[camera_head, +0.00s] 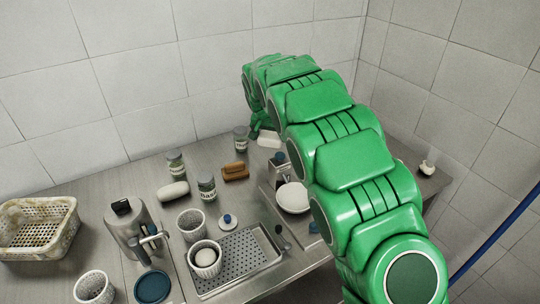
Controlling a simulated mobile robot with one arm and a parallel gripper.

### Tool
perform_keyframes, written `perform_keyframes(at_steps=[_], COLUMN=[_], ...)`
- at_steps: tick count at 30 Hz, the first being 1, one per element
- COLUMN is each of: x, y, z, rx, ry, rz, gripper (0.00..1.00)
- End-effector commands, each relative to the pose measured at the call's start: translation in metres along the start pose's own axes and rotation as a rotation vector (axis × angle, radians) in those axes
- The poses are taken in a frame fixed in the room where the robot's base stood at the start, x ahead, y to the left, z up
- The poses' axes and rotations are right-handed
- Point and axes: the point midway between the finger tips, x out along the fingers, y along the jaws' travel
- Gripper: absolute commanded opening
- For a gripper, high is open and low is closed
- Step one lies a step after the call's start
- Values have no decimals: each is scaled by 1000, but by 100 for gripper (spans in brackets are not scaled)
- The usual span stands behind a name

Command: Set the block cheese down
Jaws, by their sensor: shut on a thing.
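My gripper (263,130) is at the far end of the green arm, low over the back of the steel counter near the tiled wall. Its fingers point down and are partly hidden by the arm. A pale, whitish block, which looks like the block cheese (269,142), shows right at the fingertips. My gripper is shut on it. The block is at or very close to the counter top (210,150); I cannot tell whether it touches.
A dark-lidded jar (241,139) stands just left of the gripper. A brown block (235,171), a grater (279,167) and a white bowl (292,198) are in front. More jars and cups stand left. A perforated basket (60,209) is at far left.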

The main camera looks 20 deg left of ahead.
Motion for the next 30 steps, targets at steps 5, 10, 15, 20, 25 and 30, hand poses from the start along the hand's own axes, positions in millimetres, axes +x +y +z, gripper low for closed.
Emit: perform_keyframes(at_steps=[5,10,15,20,25,30], x=[29,42,56,72,73,74], y=[1,0,0,0,0,0], z=[14,18,24,30,31,31], rx=[-1,0,-1,-1,-1,-1], ry=[-5,-2,-1,-1,1,0], rz=[3,1,0,1,0,0], gripper=[57,57,57,57,57,57])
